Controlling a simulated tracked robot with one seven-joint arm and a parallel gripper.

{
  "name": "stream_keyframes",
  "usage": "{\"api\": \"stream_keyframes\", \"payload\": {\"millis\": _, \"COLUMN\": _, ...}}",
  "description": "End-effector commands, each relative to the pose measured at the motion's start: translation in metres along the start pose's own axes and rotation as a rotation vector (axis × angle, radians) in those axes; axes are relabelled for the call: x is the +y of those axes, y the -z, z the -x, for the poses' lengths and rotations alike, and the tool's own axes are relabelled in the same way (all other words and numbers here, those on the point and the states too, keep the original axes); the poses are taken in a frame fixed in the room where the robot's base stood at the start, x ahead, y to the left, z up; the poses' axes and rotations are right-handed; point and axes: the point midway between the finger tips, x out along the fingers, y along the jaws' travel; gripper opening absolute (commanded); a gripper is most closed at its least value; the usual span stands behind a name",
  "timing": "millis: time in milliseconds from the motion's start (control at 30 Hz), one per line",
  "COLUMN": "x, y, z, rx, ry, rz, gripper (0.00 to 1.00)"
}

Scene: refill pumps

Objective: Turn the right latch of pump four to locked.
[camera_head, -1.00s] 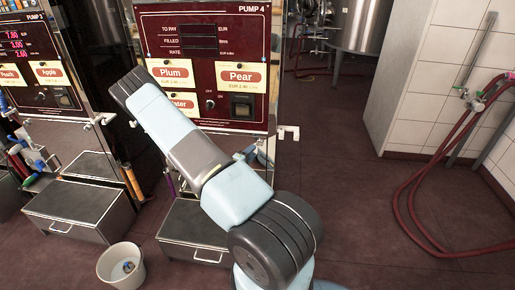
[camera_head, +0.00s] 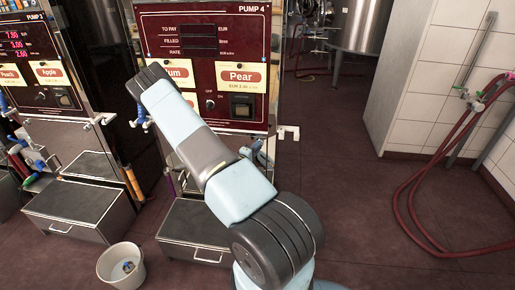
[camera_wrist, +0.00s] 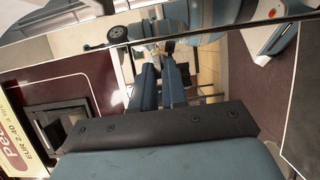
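Pump four (camera_head: 205,60) has a dark red front panel. Its right latch (camera_head: 288,132), a pale metal piece, sticks out level at the panel's lower right edge in the head view. My arm crosses in front of the pump, and its end lies over the panel's left side, left of and apart from the right latch. My gripper is mostly hidden there. In the wrist view, two blue-grey fingers of my gripper (camera_wrist: 161,82) show beyond a dark bar, close together. Reflections around them hide whether they are apart, and I cannot make out the latch there.
A metal step box (camera_head: 190,225) stands below pump four. A white bucket (camera_head: 112,268) is on the floor to its left. Pump three (camera_head: 35,70) is at the left. A red hose (camera_head: 400,205) hangs at the right wall.

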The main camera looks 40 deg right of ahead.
Motion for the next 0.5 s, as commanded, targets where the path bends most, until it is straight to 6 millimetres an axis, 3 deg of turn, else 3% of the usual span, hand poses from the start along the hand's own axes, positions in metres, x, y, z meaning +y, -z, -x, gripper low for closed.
{"api": "stream_keyframes", "payload": {"millis": 133, "x": -0.0002, "y": -0.0001, "z": 0.0001, "rx": 0.000, "ry": 0.000, "rz": 0.000, "gripper": 0.00}}
{"api": "stream_keyframes", "payload": {"millis": 500, "x": -0.0007, "y": -0.0019, "z": -0.0018, "rx": -0.003, "ry": 0.005, "rz": -0.007, "gripper": 0.00}}
